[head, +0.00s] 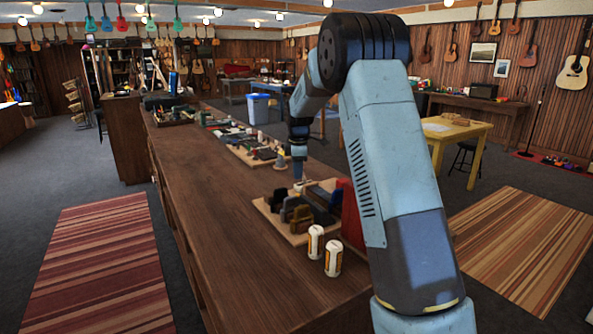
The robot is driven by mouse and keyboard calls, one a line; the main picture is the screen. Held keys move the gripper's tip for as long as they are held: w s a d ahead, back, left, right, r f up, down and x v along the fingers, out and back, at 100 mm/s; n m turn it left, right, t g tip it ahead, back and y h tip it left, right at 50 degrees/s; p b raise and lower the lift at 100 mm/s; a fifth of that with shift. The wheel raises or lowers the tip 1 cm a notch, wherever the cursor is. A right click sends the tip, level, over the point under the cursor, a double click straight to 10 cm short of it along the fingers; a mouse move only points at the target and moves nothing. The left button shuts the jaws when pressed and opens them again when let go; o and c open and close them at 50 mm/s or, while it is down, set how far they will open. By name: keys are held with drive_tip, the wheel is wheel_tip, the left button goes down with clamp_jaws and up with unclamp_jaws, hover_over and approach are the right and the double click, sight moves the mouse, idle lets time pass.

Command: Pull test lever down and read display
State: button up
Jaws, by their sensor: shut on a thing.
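My gripper (298,178) is at the end of my blue arm, which arches over and points down at the long wooden counter (215,225). It is small and far off in the head view. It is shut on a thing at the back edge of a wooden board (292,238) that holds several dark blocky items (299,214). The held thing is too small to make out, and I cannot tell if it is the test lever. I cannot make out a display. A red upright panel (353,213) stands at the board's right, partly behind my arm.
Two white-and-orange cans (324,251) stand on the counter in front of the board. More boards with small items (252,153) lie farther along it. The counter's left side is bare. A yellow table (455,130) stands to the right, and striped rugs (100,265) lie on the floor.

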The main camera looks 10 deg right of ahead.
clamp_jaws()
